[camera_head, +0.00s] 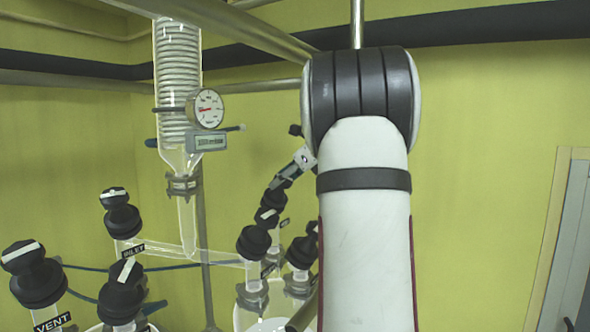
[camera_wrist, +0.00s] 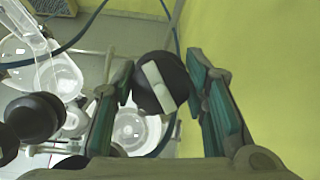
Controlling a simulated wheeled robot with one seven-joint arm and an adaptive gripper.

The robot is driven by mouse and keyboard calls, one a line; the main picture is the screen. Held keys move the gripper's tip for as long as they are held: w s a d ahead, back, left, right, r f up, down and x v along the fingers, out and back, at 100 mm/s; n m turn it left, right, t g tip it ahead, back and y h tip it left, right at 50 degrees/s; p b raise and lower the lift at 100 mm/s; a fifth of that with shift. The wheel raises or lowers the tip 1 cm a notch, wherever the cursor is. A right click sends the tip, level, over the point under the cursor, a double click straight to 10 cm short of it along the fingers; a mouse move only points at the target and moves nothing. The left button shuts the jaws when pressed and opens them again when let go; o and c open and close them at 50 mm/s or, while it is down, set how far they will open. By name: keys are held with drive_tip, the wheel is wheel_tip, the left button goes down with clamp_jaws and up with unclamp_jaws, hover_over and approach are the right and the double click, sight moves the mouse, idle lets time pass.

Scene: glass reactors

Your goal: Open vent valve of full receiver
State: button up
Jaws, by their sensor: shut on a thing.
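A black valve knob with a white bar across its top (camera_wrist: 168,97) sits between the two green-padded fingers of my gripper (camera_wrist: 160,82) in the wrist view. The fingers are shut on its sides, and the bar lies tilted. In the head view my gripper (camera_head: 287,181) is partly behind my arm, at the farther black knobs (camera_head: 273,199). A small label by them is too small to read. Another vent valve (camera_head: 36,278), labelled VENT, stands at the lower left. The liquid levels of the receivers cannot be told.
The INLET valve (camera_head: 121,215) and another black knob (camera_head: 122,291) stand at the left. More knobs (camera_head: 253,243) crowd below my gripper. A glass condenser (camera_head: 177,85) with a gauge (camera_head: 207,108) hangs at the upper left. A dark knob (camera_wrist: 34,117) is left of my fingers.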

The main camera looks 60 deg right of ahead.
drive_tip(key=shift+n+g+y+p, duration=0.35)
drive_tip(key=shift+n+y, duration=0.45)
drive_tip(key=shift+n, duration=1.2)
drive_tip(key=shift+a, duration=0.1)
drive_tip(key=o, duration=1.1)
drive_tip(key=shift+o, duration=0.2)
drive_tip(key=shift+s, duration=0.1)
drive_tip(key=shift+s+r, duration=0.2)
drive_tip(key=shift+r, duration=0.05)
drive_tip(key=s+d, duration=0.2)
drive_tip(key=s, duration=1)
drive_tip(key=shift+d, duration=0.2)
drive_tip(key=shift+r, duration=0.1)
